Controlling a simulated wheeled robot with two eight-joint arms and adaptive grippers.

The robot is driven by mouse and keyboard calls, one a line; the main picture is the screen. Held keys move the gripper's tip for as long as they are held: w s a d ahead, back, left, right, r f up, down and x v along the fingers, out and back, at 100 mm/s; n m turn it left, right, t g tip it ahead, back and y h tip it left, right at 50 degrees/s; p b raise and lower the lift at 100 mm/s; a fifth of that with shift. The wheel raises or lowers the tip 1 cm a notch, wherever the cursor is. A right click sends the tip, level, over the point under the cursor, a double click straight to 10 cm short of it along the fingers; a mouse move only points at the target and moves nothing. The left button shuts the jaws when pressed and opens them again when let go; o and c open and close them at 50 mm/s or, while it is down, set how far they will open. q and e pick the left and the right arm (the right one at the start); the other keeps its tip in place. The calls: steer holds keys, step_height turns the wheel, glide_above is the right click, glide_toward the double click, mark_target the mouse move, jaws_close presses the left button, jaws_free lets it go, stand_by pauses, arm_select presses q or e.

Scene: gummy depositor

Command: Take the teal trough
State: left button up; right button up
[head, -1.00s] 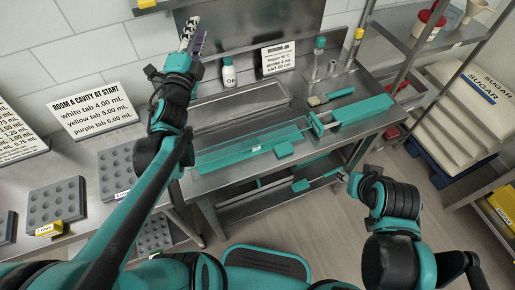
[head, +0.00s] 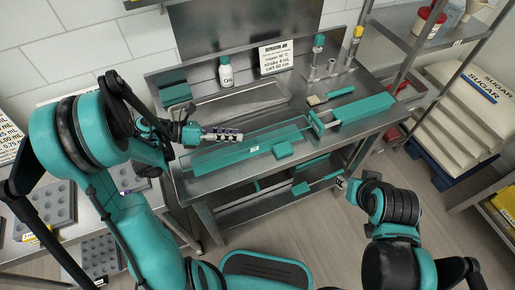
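A long, see-through teal trough (head: 225,157) lies along the front of the steel table. A small teal block (head: 283,150) sits at its front edge, and a teal slide with a rod (head: 316,121) stands at its right end. My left gripper (head: 236,136) points right, just above or behind the left part of the trough. I see no clear contact, and its finger gap is too small to judge. My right gripper (head: 340,183) is low, in front of the table's right side, mostly hidden by my wrist.
A teal box (head: 175,95) and a white bottle (head: 225,72) stand at the table's back left. A sign (head: 279,57), a brush (head: 318,100) and a yellow-capped tube (head: 356,38) are farther right. Grey cavity moulds (head: 43,215) lie on the left bench. A shelf rack (head: 430,35) stands right.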

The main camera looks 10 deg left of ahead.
mark_target(247, 135)
arm_select(q)
steer(key=b+x, duration=0.1)
steer(key=x, duration=0.3)
steer(key=shift+w+f, duration=0.1)
steer(key=shift+w, duration=0.1)
jaws_close()
step_height(247, 135, up, 4)
steer(key=shift+r+p, duration=0.2)
steer(key=shift+p, duration=0.9)
steer(key=s+r+p, duration=0.2)
steer(key=s+r, duration=0.1)
steer(key=s, duration=0.2)
steer(key=s+d+r+p, duration=0.1)
steer(key=s+r+p, duration=0.1)
steer(key=s, duration=0.4)
steer(key=shift+s+d+r, duration=0.2)
steer(key=shift+s+r, duration=0.05)
steer(key=shift+r, duration=0.65)
